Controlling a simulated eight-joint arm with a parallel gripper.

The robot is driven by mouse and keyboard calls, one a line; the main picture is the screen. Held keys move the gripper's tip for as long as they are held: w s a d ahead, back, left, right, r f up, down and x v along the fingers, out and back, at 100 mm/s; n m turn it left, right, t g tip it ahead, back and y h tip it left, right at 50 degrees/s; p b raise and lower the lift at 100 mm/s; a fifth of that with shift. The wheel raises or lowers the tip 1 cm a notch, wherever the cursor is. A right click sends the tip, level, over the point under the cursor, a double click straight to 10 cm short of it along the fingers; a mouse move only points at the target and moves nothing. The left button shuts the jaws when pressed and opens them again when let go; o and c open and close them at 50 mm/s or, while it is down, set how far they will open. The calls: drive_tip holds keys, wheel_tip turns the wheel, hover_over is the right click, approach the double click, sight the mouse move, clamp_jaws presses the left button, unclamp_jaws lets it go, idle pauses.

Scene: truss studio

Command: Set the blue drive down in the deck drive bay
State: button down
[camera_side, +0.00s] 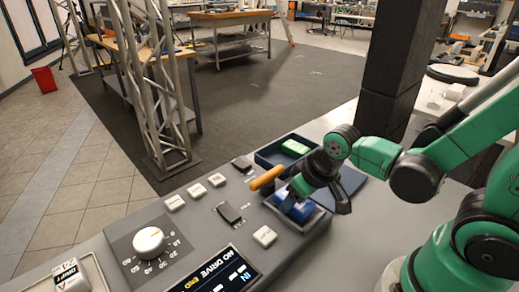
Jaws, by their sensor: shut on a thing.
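The blue drive (297,208) is between the jaws of my gripper (300,200), which is shut on it. It is over or inside a grey open-topped box (311,226) on the console deck. My gripper and the box wall hide part of the drive. I cannot tell whether it touches the box floor. The console display (215,272) reads "NO DRIVE". I cannot tell for sure which recess is the deck drive bay.
A dark blue tray (264,161) holding a green block (295,148) stands behind the box. An orange handle (267,178) sticks up beside the box. A dial (149,242) and several switches lie to the left. A dark pillar (388,75) rises behind my arm.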

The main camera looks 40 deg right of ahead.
drive_tip(key=shift+r, duration=0.1)
drive_tip(key=shift+r, duration=0.7)
drive_tip(key=shift+f, duration=0.7)
idle(1.0)
drive_tip(key=shift+r, duration=0.65)
drive_tip(key=shift+f, duration=0.7)
idle(0.7)
drive_tip(key=shift+c, duration=2.4)
unclamp_jaws()
